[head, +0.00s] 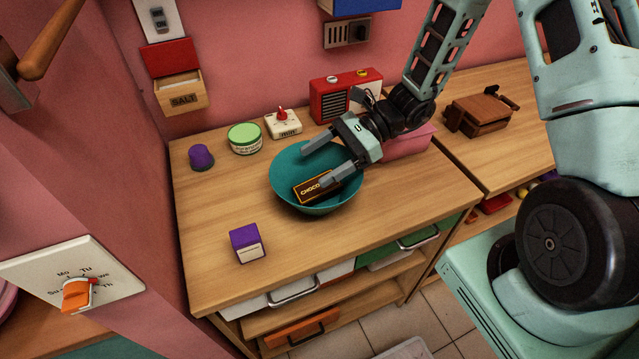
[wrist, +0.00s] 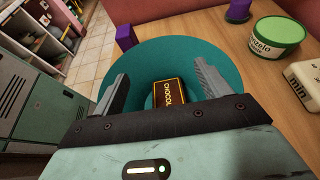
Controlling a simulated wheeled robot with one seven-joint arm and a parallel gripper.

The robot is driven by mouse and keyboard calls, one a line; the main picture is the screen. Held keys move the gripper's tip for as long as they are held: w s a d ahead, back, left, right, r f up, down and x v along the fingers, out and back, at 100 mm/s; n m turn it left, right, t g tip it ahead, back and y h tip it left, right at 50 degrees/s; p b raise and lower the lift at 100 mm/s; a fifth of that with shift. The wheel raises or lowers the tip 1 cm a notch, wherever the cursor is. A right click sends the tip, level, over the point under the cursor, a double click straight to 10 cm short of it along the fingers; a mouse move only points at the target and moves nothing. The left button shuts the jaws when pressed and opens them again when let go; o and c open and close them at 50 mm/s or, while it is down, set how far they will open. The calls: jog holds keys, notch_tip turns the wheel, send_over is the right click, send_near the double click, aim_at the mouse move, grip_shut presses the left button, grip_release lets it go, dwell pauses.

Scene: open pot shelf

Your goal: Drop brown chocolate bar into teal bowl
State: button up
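The teal bowl (head: 286,170) stands on the wooden counter; it also fills much of the wrist view (wrist: 185,57). The brown chocolate bar (head: 312,190), with an orange edge and "CHOCO" lettering, shows within the bowl's outline, tilted. In the wrist view the bar (wrist: 170,93) lies between the fingers, with a gap on each side, its near end hidden by the gripper body. My gripper (head: 315,168) is over the bowl with its fingers spread wide, not touching the bar. The frames do not clearly show whether the bar rests on the bowl's bottom.
A purple box (head: 246,243) stands in front of the bowl. Behind it are a purple cup (head: 201,157), a green-lidded tub (head: 245,139), a white timer (head: 283,124) and a red radio (head: 335,98).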

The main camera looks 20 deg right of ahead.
jog(key=shift+d, duration=0.1)
jog(key=b+v, duration=0.2)
jog(key=v, duration=1.5)
jog(key=shift+r, duration=0.15)
jog(key=s+a+r+n+h, duration=0.2)
jog(key=s+a+n+h, duration=0.4)
jog(key=s+a+n, duration=0.4)
jog(key=s+a+r+n+h, duration=0.2)
jog(key=s+a+n+h, duration=0.5)
jog(key=n, duration=0.8)
jog(key=s+a, duration=0.3)
jog(key=a, duration=0.1)
jog(key=shift+a+n, duration=0.4)
